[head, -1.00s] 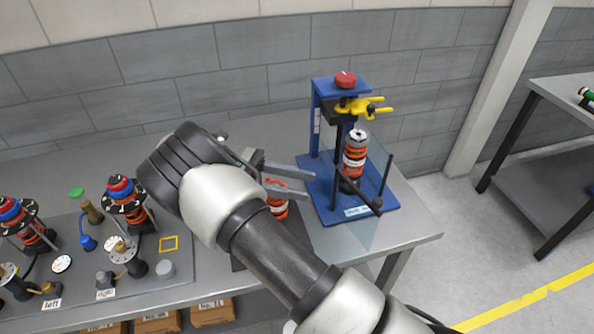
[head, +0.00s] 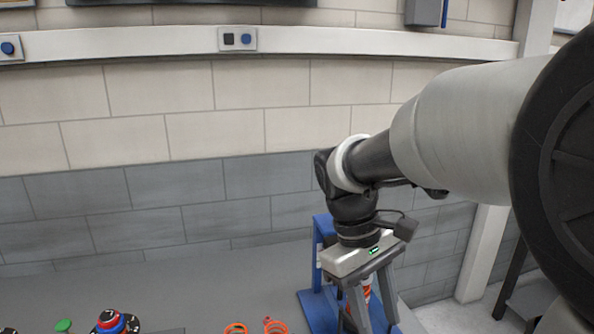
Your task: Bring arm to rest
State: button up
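My arm comes in from the right in the head view and bends down at the wrist. My gripper (head: 372,312) points downward, its two fingers spread apart with a gap between them. No held object shows between the fingers, though the tips are near the bottom edge. The blue press stand (head: 319,306) is behind the gripper and largely hidden by it. Part of an orange-coiled strut (head: 366,288) shows in the gap between the fingers and appears to be in the stand behind. I cannot tell whether anything touches.
The grey bench (head: 190,285) runs along the bottom. Tops of orange coils (head: 273,326), a red-and-blue knobbed unit (head: 110,322) and a green cap (head: 63,325) show at the lower edge. A brick wall (head: 165,215) stands behind, with a white rail (head: 150,45).

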jog(key=s+r+m+t+y, duration=0.3)
jog(key=s+r+m+t, duration=0.1)
jog(key=s+m+t, duration=0.2)
jog(key=shift+s+d+r+t, duration=0.4)
jog(key=shift+s+d+t, duration=0.05)
jog(key=shift+s+t, duration=0.35)
